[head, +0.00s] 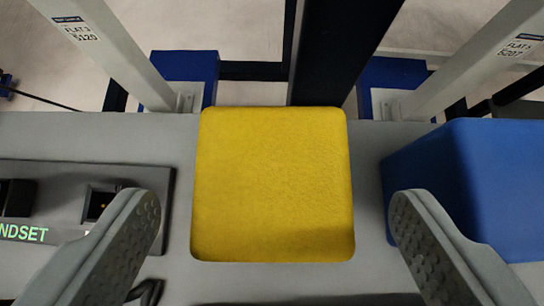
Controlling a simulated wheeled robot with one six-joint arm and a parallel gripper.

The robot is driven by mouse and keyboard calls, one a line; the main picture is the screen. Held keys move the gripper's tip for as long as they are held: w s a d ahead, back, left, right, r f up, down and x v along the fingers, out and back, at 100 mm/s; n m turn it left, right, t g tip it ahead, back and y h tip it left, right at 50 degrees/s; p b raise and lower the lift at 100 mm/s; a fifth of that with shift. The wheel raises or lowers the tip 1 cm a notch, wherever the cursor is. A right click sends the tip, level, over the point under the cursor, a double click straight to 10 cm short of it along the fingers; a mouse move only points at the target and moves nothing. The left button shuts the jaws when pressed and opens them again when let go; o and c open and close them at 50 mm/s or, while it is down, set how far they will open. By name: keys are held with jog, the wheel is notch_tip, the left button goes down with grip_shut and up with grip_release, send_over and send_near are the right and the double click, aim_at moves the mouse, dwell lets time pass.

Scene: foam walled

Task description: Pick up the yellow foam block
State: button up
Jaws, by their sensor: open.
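The yellow foam block (274,180) has rounded corners and a lightly creased face. It sits on a grey surface (380,283) in the middle of the head view. My gripper (275,220) is open, with one finger at the lower left and the other at the lower right. The block shows between and a little beyond the fingertips, with a gap on each side. The fingers do not appear to touch it. The block's underside is hidden.
A blue block (480,185) stands close on the right, behind the right finger. A dark panel with sockets (85,185) lies on the left. Pale labelled posts (115,50) and a dark upright (340,50) stand at the back. Bare grey surface flanks the yellow block.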

aim_at(273, 201)
jog(key=shift+x, duration=1.95)
jog(key=shift+w+r, duration=0.1)
jog(key=shift+r, duration=0.1)
jog(key=shift+c, duration=0.4)
jog(key=c, duration=1)
